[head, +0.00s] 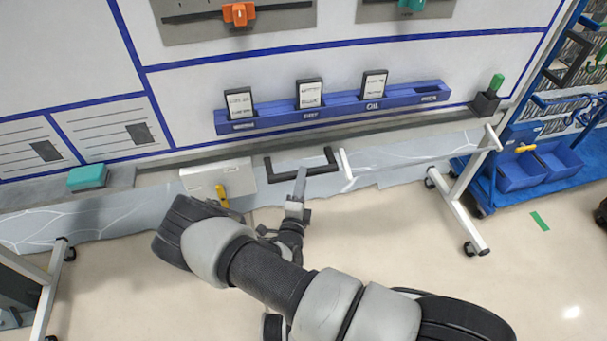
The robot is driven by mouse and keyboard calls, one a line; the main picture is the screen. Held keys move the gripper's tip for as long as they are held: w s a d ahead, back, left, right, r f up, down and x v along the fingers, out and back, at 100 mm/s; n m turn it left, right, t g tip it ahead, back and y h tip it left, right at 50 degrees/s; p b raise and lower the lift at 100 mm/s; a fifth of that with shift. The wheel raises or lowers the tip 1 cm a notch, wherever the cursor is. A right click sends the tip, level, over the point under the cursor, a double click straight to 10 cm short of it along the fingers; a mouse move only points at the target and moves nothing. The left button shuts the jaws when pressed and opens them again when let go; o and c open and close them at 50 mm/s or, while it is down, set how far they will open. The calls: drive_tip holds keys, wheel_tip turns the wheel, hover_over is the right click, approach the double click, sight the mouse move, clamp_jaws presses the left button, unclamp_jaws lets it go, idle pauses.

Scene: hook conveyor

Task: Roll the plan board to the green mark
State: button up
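The plan board (190,85) is a large white panel with blue lines, filling the upper part of the head view. It stands on a white frame with casters (470,248). A black U-shaped handle (300,158) sits at its lower edge, near the middle. My gripper (301,178) is at the handle's near side, pointing toward it. Its fingers overlap the handle in the picture; whether they touch or grip it I cannot tell. The green mark (540,220) is a short strip on the floor, to the right of the board's right leg.
A blue rack with bins (520,176) stands at the right, behind the mark. Floor between the right leg and the mark looks clear.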

drive_tip(key=shift+w+d, duration=0.2)
drive_tip(key=shift+w, duration=1.55)
clamp_jaws()
